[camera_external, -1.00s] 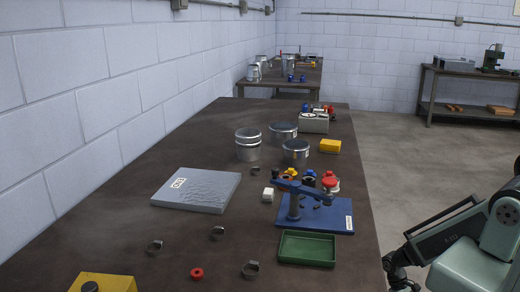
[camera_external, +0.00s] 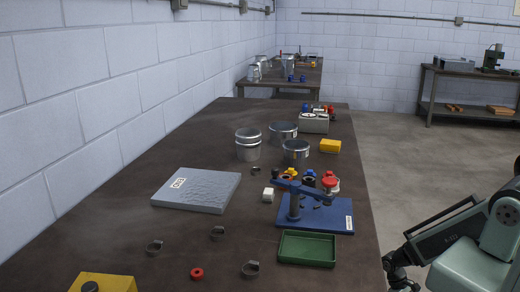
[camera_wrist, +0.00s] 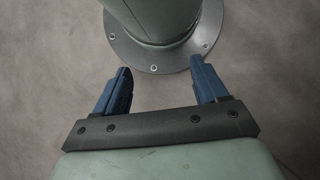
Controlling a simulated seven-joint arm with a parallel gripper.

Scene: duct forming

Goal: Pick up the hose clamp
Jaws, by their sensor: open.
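Several hose clamps, small dark metal rings, lie on the brown table. One clamp (camera_external: 154,247) is at the front left, one (camera_external: 217,233) is a little farther back, and one (camera_external: 250,269) is near the front edge of the picture. A smaller ring-like piece (camera_external: 256,171) lies farther back; I cannot tell if it is a clamp. My gripper (camera_wrist: 162,78) shows in the wrist view with its two blue fingers apart and nothing between them. It points at the floor and my own base, away from the table. No clamp shows in the wrist view.
A green tray (camera_external: 307,263) and a blue press fixture (camera_external: 315,214) stand at the right edge of the table (camera_external: 110,215). A grey slab (camera_external: 196,190) lies left of centre. A red ring (camera_external: 197,273) and a yellow block (camera_external: 103,283) are in front. Metal cans (camera_external: 248,151) stand behind.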

